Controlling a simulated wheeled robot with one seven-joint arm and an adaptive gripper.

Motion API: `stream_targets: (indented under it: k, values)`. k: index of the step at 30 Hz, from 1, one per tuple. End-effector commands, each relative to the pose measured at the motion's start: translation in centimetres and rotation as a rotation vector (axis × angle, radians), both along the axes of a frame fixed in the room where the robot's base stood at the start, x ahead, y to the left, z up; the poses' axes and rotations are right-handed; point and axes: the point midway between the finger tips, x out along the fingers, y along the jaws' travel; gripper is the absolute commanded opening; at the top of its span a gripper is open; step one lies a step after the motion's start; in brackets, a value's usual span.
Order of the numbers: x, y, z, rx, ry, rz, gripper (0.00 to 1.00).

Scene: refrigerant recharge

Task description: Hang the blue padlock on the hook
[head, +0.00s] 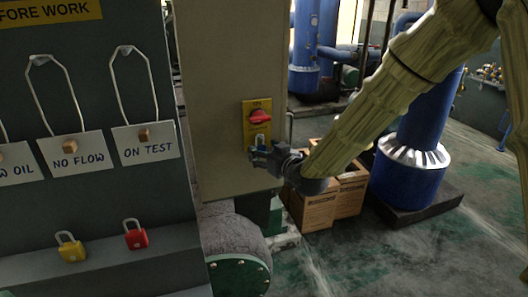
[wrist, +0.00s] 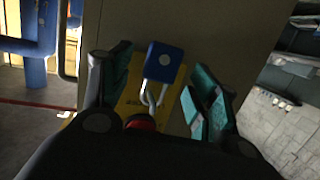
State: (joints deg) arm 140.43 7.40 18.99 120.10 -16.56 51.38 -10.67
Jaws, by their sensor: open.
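The blue padlock (wrist: 163,62) is between the spread fingers of my gripper (wrist: 156,78) in the wrist view, with clear gaps on both sides. Its silver shackle points toward the red knob (wrist: 140,121) on the yellow plate. In the head view the padlock is small and partly hidden at the lower edge of the yellow switch plate (head: 249,106), below the red switch (head: 259,117). My gripper (head: 261,156) is open there, close to the cabinet face. The padlock seems to hang at the plate; the hook itself cannot be made out clearly.
A dark board (head: 85,105) at left carries tags on wire loops. A yellow padlock (head: 71,248) and a red padlock (head: 136,235) rest on its ledge. A grey cabinet (head: 222,70) bears the plate. Wooden crates (head: 312,208) and a blue pipe (head: 413,150) stand right of it.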

Motion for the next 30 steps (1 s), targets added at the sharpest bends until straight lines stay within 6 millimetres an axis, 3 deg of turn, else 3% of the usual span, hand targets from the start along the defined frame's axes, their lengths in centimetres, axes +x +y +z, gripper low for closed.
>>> stream_targets:
  k: [15, 23, 26, 30]
  values:
    - [-7.6, -4.1, 1.8, 0.001, 0.000, 0.000, 0.60]
    - [-9.2, -5.0, 1.9, 0.001, 0.005, -0.002, 0.60]
    - [-9.6, -5.4, 0.0, -0.005, 0.039, -0.010, 0.60]
    - [-10.7, -6.5, -5.7, -0.017, 0.151, -0.038, 0.60]
